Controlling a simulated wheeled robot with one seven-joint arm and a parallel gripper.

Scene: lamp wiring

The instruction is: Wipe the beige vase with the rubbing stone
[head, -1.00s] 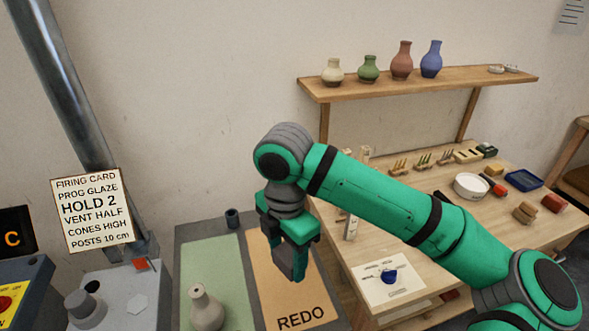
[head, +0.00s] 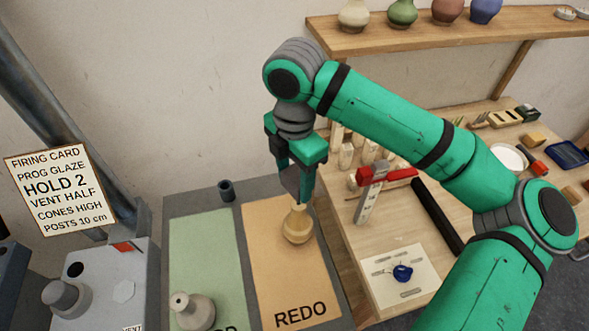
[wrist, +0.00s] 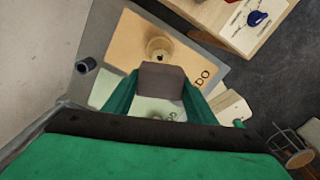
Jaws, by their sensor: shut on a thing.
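My gripper (head: 297,190) is shut on a dark grey-brown block, the rubbing stone (wrist: 161,80). The stone's broad face shows between the fingers in the wrist view. A tan-beige vase (head: 298,226) stands upright on the orange REDO mat (head: 262,262); it also shows in the wrist view (wrist: 158,47). In the head view the stone and fingertips overlap the area just above its neck; I cannot tell whether they touch. A cream vase (head: 353,16) is on the wall shelf.
A small dark cup (head: 226,190) stands behind the mats. The workbench at right holds a red-topped upright gauge (head: 367,198), a black bar (head: 436,218) and a sheet with a blue item (head: 402,272). A grey machine (head: 100,285) is at left.

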